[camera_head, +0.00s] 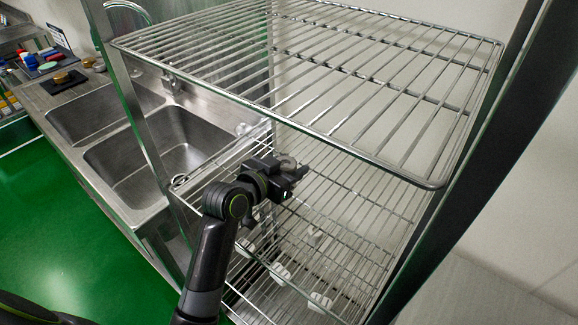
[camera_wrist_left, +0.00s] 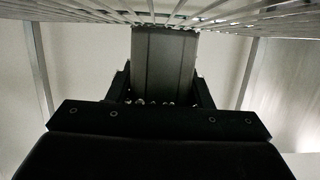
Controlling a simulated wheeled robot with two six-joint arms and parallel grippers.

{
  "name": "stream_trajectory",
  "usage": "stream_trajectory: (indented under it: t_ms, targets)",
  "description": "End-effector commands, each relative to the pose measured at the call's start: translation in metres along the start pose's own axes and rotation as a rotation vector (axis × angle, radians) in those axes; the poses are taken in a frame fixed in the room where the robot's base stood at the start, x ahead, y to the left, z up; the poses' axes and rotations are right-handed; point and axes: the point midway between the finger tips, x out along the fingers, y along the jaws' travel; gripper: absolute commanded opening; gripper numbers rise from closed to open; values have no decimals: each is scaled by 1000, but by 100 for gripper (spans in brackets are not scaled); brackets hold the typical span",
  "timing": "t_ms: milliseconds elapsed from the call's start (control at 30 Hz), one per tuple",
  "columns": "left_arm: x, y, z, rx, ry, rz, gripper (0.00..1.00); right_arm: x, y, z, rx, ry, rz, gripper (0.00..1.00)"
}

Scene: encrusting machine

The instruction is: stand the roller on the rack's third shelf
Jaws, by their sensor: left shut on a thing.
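My left gripper (camera_head: 288,174) reaches in between the rack's top wire shelf (camera_head: 440,182) and the wire shelf below it (camera_head: 375,200). It is shut on the roller (camera_head: 286,162), a grey piece that shows only in small part in the head view. In the left wrist view the roller (camera_wrist_left: 165,62) is a dark grey upright body between the two fingers (camera_wrist_left: 163,92). Its upper end overlaps the wires at the top of that picture; whether it touches them I cannot tell. My right gripper is not in view.
A steel double sink (camera_head: 135,160) stands left of the rack. Rack posts (camera_head: 137,110) flank the shelves. Several white pieces (camera_head: 281,272) lie lower in the rack. Coloured items (camera_head: 48,66) sit on the counter at the far left. The shelf area right of my gripper looks clear.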

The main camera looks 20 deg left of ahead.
Motion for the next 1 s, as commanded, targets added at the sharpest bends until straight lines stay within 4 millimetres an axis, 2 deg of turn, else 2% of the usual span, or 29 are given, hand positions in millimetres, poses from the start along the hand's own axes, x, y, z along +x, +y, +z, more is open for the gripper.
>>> stream_trajectory:
  t_ms: [33, 133, 167, 300, 600, 767, 800, 1000]
  targets:
    - [2, 0, 9, -10, -14, 3, 20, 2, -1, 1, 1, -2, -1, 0]
    - [2, 1, 10, -12, -18, 3, 20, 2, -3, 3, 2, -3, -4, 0]
    - [2, 1, 12, -13, -21, 3, 48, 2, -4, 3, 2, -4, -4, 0]
    - [2, 1, 14, -17, -25, 4, 67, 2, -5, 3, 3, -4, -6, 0]
    - [2, 1, 14, -19, -27, 6, 68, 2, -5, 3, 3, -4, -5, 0]
    - [-3, 1, -2, -18, -26, 5, 68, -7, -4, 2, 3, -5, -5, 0]
    - [-8, 0, 3, -17, -24, 3, 68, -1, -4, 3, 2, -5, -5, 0]
    - [-44, -1, 0, -9, -16, 1, 68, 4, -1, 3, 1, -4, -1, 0]
